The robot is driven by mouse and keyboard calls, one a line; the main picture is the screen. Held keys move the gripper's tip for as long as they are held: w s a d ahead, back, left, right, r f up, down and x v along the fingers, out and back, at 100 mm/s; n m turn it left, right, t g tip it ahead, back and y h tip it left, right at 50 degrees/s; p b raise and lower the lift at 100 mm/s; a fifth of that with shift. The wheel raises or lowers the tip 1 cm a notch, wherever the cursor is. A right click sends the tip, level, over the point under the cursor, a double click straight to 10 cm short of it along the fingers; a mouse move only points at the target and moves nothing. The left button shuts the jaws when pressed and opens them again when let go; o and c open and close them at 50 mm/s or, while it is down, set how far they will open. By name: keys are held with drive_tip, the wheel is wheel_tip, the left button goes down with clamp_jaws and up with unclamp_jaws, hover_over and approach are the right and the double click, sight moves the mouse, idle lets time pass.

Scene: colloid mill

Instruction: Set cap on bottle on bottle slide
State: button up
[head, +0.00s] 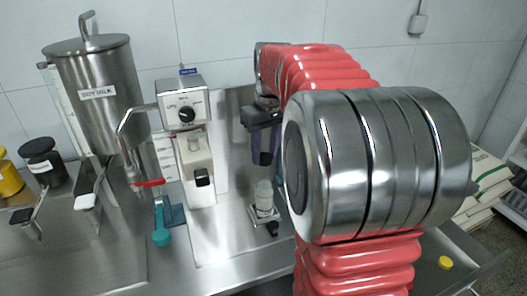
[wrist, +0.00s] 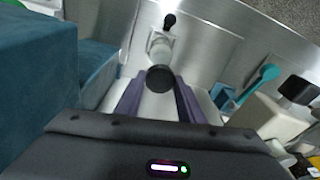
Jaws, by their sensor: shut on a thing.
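My gripper (head: 263,158) has purple fingers and points down above the bottle (head: 264,195) in the head view. In the wrist view, my gripper (wrist: 159,84) is shut on a dark round cap (wrist: 160,78) between its fingertips. The cap cannot be made out in the head view. The pale bottle stands upright on the bottle slide (head: 254,217), a small metal plate with a black knob. In the wrist view the bottle (wrist: 161,49) shows just beyond the cap, partly covered by it. The cap appears apart from the bottle and above it.
A small yellow thing (head: 445,262) lies at right. Bare steel counter (head: 225,240) surrounds the slide.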

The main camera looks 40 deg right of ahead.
sight(265, 183)
drive_tip(key=shift+f, duration=0.2)
drive_tip(key=shift+f, duration=3.2)
drive_tip(key=shift+s+f, duration=0.1)
drive_tip(key=shift+f, duration=0.65)
idle(0.8)
drive_tip(key=o, duration=1.6)
drive_tip(key=shift+o, duration=0.2)
drive_tip(key=shift+r, duration=0.1)
drive_tip(key=shift+r, duration=3.4)
